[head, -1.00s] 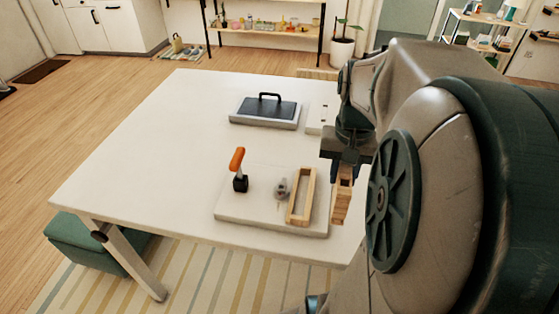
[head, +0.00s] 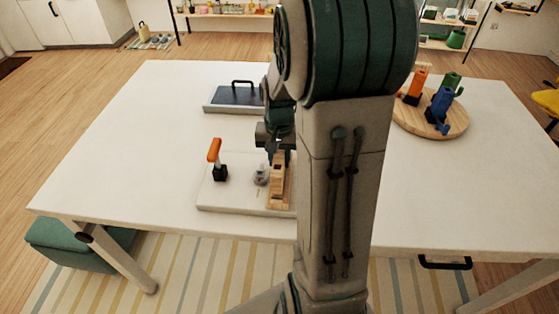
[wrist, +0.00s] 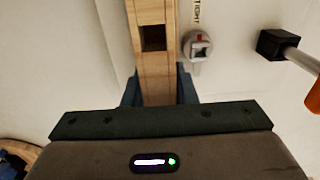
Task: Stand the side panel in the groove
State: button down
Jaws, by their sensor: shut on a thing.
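The side panel (head: 277,186) is a pale wooden piece with a dark square notch. It is upright in my gripper (head: 280,158), over the right part of the white board (head: 225,199). In the wrist view the panel (wrist: 151,70) runs up between the two dark fingers of my gripper (wrist: 158,88), which is shut on it. The wooden piece with the groove is mostly hidden behind the panel and my arm. I cannot tell whether the panel's lower edge is inside the groove or above it.
A grey knob (wrist: 197,46) beside printed lettering and an orange-handled clamp (head: 217,160) stand left of the panel. A dark plate with a handle (head: 236,96) lies behind. A round wooden tray (head: 455,126) with coloured items is at right. The table's left side (head: 125,150) is clear.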

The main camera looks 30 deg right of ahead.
jog(key=shift+s+f, duration=0.15)
jog(key=shift+f, duration=0.45)
jog(key=shift+s+f, duration=0.15)
jog(key=shift+f, duration=0.4)
jog(key=c, duration=1.4)
grip_release()
jog(key=shift+o, duration=1.2)
jog(key=shift+w+f, duration=0.1)
jog(key=shift+w, duration=0.1)
notch_tip(320, 180, up, 11)
jog(key=shift+w+r+b, duration=0.1)
jog(key=shift+r+b, duration=0.05)
jog(key=shift+b, duration=0.2)
jog(key=shift+a+r, duration=0.1)
jog(key=shift+r, duration=0.5)
jog(key=s+a+r+n+t, duration=0.1)
jog(key=s+a+n+t, duration=0.2)
jog(key=s+a+n, duration=0.3)
jog(key=s+a, duration=0.5)
jog(key=s, duration=0.1)
jog(key=shift+s+a+r+n+t, duration=0.15)
jog(key=shift+s+a+n+t, duration=0.15)
jog(key=shift+s+n, duration=0.1)
